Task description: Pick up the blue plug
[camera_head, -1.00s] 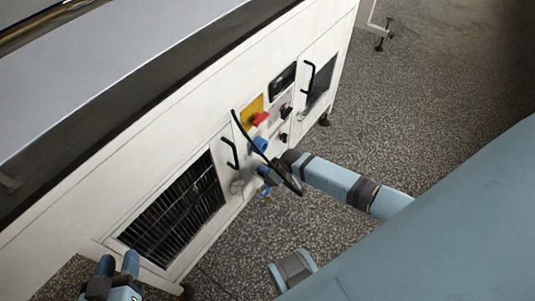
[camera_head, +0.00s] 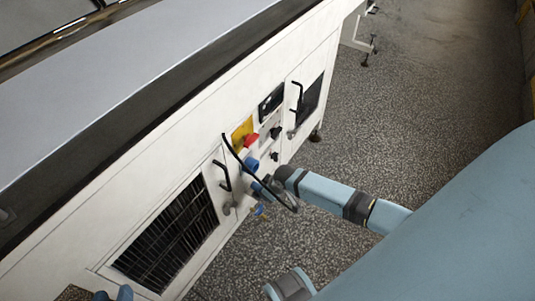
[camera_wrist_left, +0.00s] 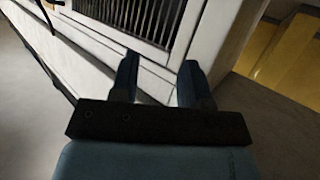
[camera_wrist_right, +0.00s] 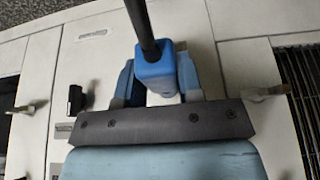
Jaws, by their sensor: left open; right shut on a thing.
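The blue plug (camera_wrist_right: 157,72) with its black cable sits between the fingers of my right gripper (camera_wrist_right: 158,88) in the right wrist view. The gripper is shut on it. In the head view my right gripper (camera_head: 270,184) is close to the front panel of the white machine, just below a blue fitting (camera_head: 251,164); the plug there is small and partly hidden by gripper and cable. I cannot tell whether the plug touches the panel. My left gripper (camera_wrist_left: 158,80) is open and empty near the machine's vent grille; only its fingertips show at the head view's bottom edge.
The white machine (camera_head: 150,190) carries a yellow plate with a red knob (camera_head: 250,141), black switches (camera_head: 275,132), black door handles (camera_head: 222,177) and a vent grille (camera_head: 172,238). The black cable (camera_head: 234,146) loops in front of the panel. Speckled floor (camera_head: 400,120) is open to the right.

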